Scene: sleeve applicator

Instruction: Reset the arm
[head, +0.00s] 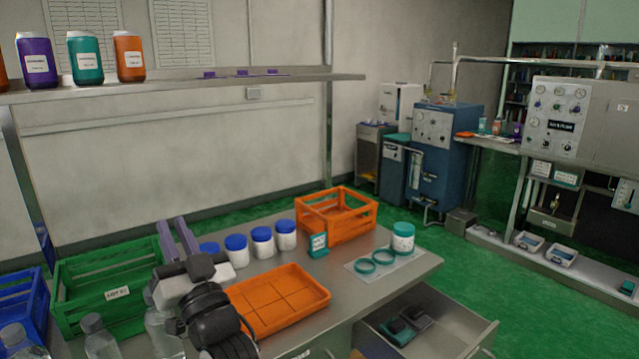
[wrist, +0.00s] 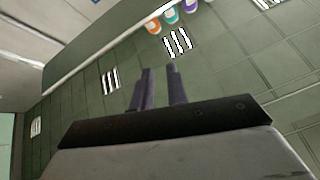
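My gripper (head: 171,223) is at the left of the bench in the head view, with its two purple fingers pointing up. In the wrist view my gripper (wrist: 160,69) shows a clear gap between the fingers and nothing in it. It is open and empty. In the head view the fingers show in front of the wall and the green crate's right end. My dark wrist and forearm cover part of the crate and of the orange tray's left side. I cannot tell how close the fingers are to the crate.
The green crate (head: 88,262), orange tray (head: 290,322), several blue-lidded jars (head: 262,243), an orange crate (head: 306,212) and a teal-banded jar (head: 402,238) stand on the bench. Clear bottles (head: 100,342) stand at front left. A drawer (head: 462,335) is open. A shelf (head: 200,88) runs above.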

